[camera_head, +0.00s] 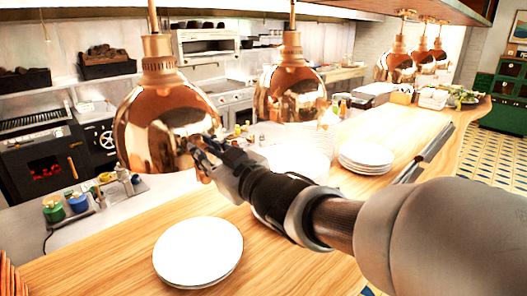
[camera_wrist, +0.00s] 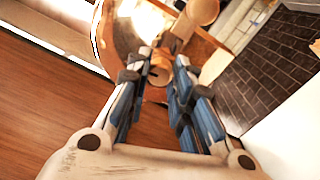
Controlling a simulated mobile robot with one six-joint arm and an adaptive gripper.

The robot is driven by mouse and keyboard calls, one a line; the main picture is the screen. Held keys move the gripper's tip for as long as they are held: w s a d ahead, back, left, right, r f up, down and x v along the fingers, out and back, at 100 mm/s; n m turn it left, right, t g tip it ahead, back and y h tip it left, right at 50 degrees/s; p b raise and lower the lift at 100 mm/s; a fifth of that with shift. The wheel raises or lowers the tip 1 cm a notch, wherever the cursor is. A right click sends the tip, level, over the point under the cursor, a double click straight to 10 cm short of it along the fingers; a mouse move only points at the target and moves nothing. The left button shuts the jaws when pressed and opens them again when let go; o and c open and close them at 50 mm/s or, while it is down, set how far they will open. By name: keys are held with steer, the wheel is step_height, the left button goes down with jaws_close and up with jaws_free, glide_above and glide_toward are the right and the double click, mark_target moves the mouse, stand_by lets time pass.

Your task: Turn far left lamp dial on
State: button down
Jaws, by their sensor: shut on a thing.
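The far left lamp (camera_head: 150,105) is a large shiny copper dome hanging above the wooden counter in the head view. My gripper (camera_head: 197,150) reaches in from the right and is at the lamp's lower right side. In the wrist view the lamp's copper shade (camera_wrist: 122,30) fills the top, tilted. There my gripper (camera_wrist: 166,62) has its two blue-padded fingers close together around a small copper-coloured dial (camera_wrist: 160,76). The fingers partly hide the dial, and its setting cannot be read. In the head view the dial is hidden behind the fingers.
A second copper lamp (camera_head: 290,92) hangs to the right, with several more farther back. White plates (camera_head: 198,252) sit on the wooden counter (camera_head: 95,262) below my arm, and another stack (camera_head: 366,157) stands farther right. Bottles and bowls stand behind the counter.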

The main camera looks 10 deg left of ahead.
steer(key=shift+n+b, duration=5.7)
steer(key=shift+n, duration=2.9)
steer(key=shift+y, duration=0.3)
steer(key=c, duration=1.4)
jaws_free()
steer(key=shift+d, duration=0.1)
